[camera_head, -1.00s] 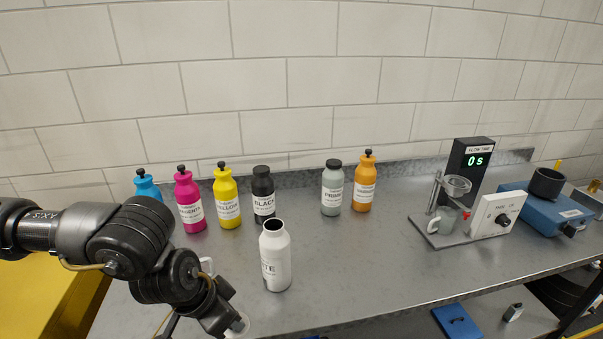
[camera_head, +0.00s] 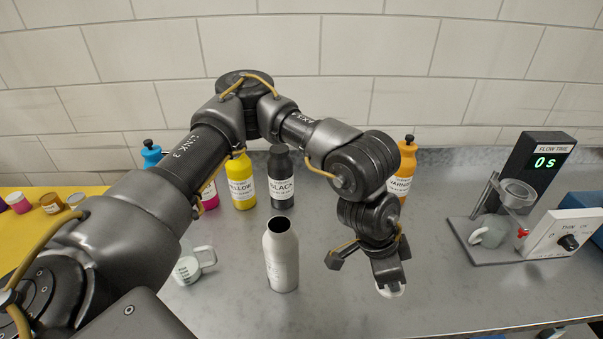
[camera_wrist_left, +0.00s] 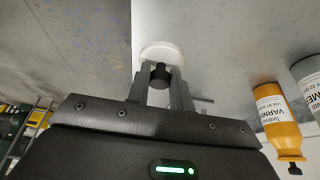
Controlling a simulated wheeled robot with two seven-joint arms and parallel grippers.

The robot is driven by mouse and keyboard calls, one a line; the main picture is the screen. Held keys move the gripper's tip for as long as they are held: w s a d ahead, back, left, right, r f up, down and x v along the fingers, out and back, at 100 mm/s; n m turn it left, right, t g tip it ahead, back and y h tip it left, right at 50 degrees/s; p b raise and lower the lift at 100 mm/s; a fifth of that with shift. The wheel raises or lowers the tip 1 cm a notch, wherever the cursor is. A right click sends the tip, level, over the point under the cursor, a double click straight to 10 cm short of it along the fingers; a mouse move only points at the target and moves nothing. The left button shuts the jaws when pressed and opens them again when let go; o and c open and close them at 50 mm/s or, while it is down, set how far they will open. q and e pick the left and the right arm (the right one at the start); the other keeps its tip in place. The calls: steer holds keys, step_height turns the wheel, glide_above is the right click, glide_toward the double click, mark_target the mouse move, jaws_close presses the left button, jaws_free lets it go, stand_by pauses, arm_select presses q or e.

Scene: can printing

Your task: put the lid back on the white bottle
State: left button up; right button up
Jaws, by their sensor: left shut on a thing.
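The white bottle (camera_head: 282,262) stands upright on the grey bench with its mouth open, in the middle of the head view. My left gripper (camera_head: 389,279) is to the right of the bottle, apart from it. It is shut on the lid (camera_head: 391,291), a white disc whose underside edge shows below the fingers. In the left wrist view the lid (camera_wrist_left: 160,52) has a black knob, which sits between the fingers (camera_wrist_left: 159,84). The bottle is not visible in the wrist view. My right gripper is not in view.
Behind stand the yellow (camera_head: 240,183), black (camera_head: 281,180) and orange (camera_head: 406,170) bottles. A white measuring cup (camera_head: 190,268) is left of the white bottle. The bench front is clear.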

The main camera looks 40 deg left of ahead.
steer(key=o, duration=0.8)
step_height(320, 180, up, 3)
steer(key=p, duration=0.3)
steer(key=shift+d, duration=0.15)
arm_select(q)
steer(key=s+a+r+m+p, duration=0.1)
steer(key=s+a+r+m, duration=0.1)
steer(key=a+r, duration=0.6)
steer(key=s+a+r+m+g+p, duration=0.1)
steer(key=s+a+r, duration=0.3)
steer(key=a+r, duration=0.4)
steer(key=a+m, duration=0.1)
steer(key=a, duration=0.6)
steer(key=shift+r+h, duration=0.15)
steer(key=shift+h, duration=0.15)
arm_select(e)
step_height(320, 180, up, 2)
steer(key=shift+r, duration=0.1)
arm_select(q)
step_height(320, 180, down, 4)
steer(key=b, duration=0.4)
steer(key=shift+f+b, duration=0.75)
steer(key=shift+f, duration=0.4)
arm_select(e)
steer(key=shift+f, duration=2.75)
arm_select(q)
steer(key=shift+s+p, duration=0.1)
steer(key=shift+p, duration=0.25)
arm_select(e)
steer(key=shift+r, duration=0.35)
